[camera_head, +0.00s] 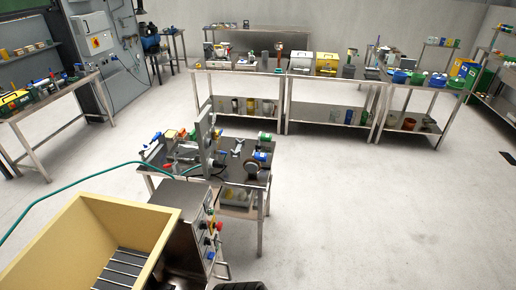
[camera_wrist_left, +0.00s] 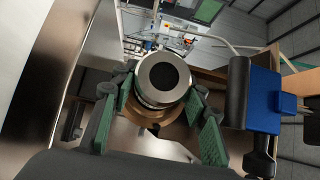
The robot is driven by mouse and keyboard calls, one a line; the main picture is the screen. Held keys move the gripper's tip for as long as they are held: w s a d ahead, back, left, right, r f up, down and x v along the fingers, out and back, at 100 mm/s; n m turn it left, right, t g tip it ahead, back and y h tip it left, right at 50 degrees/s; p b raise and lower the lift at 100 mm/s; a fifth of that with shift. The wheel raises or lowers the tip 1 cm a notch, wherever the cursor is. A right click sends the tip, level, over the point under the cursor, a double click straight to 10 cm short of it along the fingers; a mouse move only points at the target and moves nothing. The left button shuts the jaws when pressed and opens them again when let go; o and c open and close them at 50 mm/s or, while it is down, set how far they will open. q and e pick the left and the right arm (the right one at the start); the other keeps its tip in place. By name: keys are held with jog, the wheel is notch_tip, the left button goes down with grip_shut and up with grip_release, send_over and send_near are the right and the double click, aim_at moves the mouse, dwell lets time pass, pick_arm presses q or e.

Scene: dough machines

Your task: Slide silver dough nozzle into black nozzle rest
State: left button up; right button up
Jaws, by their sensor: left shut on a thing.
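The silver nozzle (camera_wrist_left: 163,78) shows end-on in the left wrist view, a round metal ring with a dark bore facing the camera. My left gripper (camera_wrist_left: 160,98) has its green-padded fingers on either side of it and is shut on it. A brownish round flange (camera_wrist_left: 150,117) shows just behind the nozzle; whether they touch is unclear. To the right stands a dark cylinder (camera_wrist_left: 238,100) beside a blue block (camera_wrist_left: 268,98); I cannot tell whether this is the black nozzle rest. Neither gripper can be made out in the head view, and my right gripper is not in view.
In the head view, a yellow hopper (camera_head: 97,222) and a steel cabinet with coloured knobs (camera_head: 192,222) fill the lower left. A cluttered small steel table (camera_head: 233,178) stands behind. Long workbenches (camera_head: 330,92) line the back. The floor at right (camera_head: 390,220) is clear.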

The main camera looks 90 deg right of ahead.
pick_arm(q)
jog(key=c, duration=0.6)
jog(key=shift+w+a, duration=0.1)
jog(key=shift+a, duration=0.3)
jog(key=shift+w+a, duration=0.2)
jog(key=shift+a, duration=0.8)
jog(key=shift+w+a, duration=0.2)
jog(key=shift+a, duration=0.85)
jog(key=shift+w+a, duration=0.25)
jog(key=shift+a, duration=0.75)
jog(key=shift+w+a, duration=0.2)
jog(key=shift+a, duration=0.85)
